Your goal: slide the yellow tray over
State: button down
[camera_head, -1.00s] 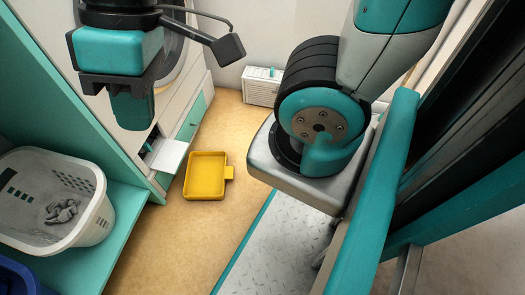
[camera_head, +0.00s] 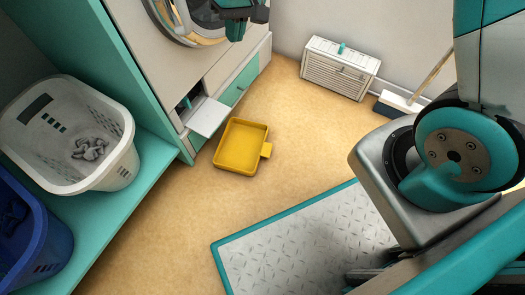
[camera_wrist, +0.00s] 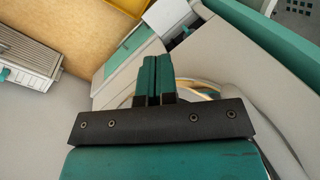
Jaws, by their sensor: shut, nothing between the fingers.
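The yellow tray (camera_head: 240,147) lies flat on the tan floor in the head view. It is shallow and square, empty, with a small tab on its right side. Its left edge is near the cabinet front, below an open white flap (camera_head: 205,117). My gripper (camera_head: 236,34) shows at the top of the head view, in front of the round washer door and apart from the tray. In the wrist view my gripper's teal fingers (camera_wrist: 155,78) are together with nothing between them.
A white laundry basket (camera_head: 65,140) with grey cloth and a blue basket (camera_head: 30,240) stand on the teal shelf at left. A white slatted unit (camera_head: 340,67) and a broom (camera_head: 400,100) are at the back wall. The floor around the tray is clear.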

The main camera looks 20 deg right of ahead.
aim_at(261, 152)
jog(key=w+d+f+m+b, duration=0.2)
jog(key=f, duration=1.2)
jog(key=w+d+f+m+h+b, duration=0.1)
jog(key=w+d+f+b, duration=0.1)
jog(key=f, duration=1.3)
jog(key=w+d+f+m+g+h+b, duration=0.1)
jog(key=w+d+f+m+b, duration=0.1)
jog(key=f, duration=1.2)
jog(key=shift+d+f+m+b, duration=0.2)
jog(key=shift+d+m+b, duration=0.15)
jog(key=shift+d, duration=0.35)
jog(key=shift+s+f, duration=0.25)
jog(key=shift+f, duration=0.05)
jog(key=shift+s+f, duration=0.1)
jog(key=shift+s, duration=0.15)
jog(key=s+a+b, duration=0.1)
jog(key=s, duration=0.2)
jog(key=s+a+b, duration=0.1)
jog(key=s, duration=0.3)
jog(key=s+a+b, duration=0.1)
jog(key=s+a, duration=0.1)
jog(key=s, duration=0.1)
jog(key=shift+s, duration=0.25)
jog(key=shift+f+b, duration=0.55)
jog(key=shift+b, duration=0.35)
jog(key=shift+f, duration=0.25)
jog(key=shift+w, duration=0.1)
